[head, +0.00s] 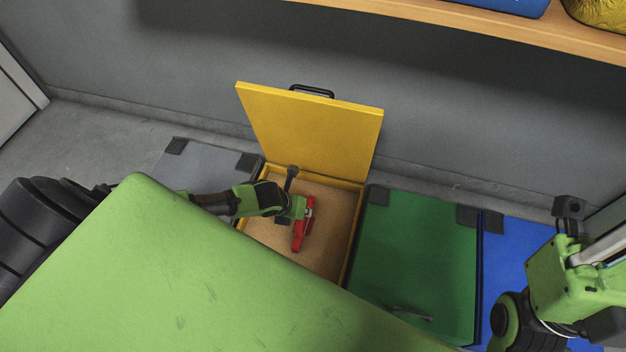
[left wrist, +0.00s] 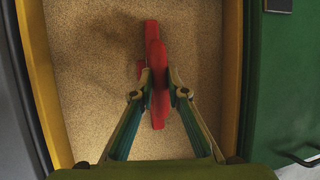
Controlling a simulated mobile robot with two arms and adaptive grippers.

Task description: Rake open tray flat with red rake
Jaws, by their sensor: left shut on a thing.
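The open tray is a yellow box (head: 356,222) filled with sand-coloured material (head: 333,212), its yellow lid (head: 315,130) raised at the back. My left gripper (head: 298,208) reaches into the tray from the left and is shut on the red rake (head: 304,226). In the left wrist view the left gripper (left wrist: 160,92) holds the red rake (left wrist: 155,50) between its fingertips, over the sand (left wrist: 95,60). A darker patch shows on the sand at the upper left. I cannot tell whether the rake touches the sand. Of my right arm, only links show at the right; its fingertips are not visible.
A closed green lid (head: 415,260) is right of the tray, then a blue one (head: 520,260). A grey lid (head: 200,168) is to the left. A grey wall (head: 440,120) stands behind, with a wooden shelf (head: 470,22) above.

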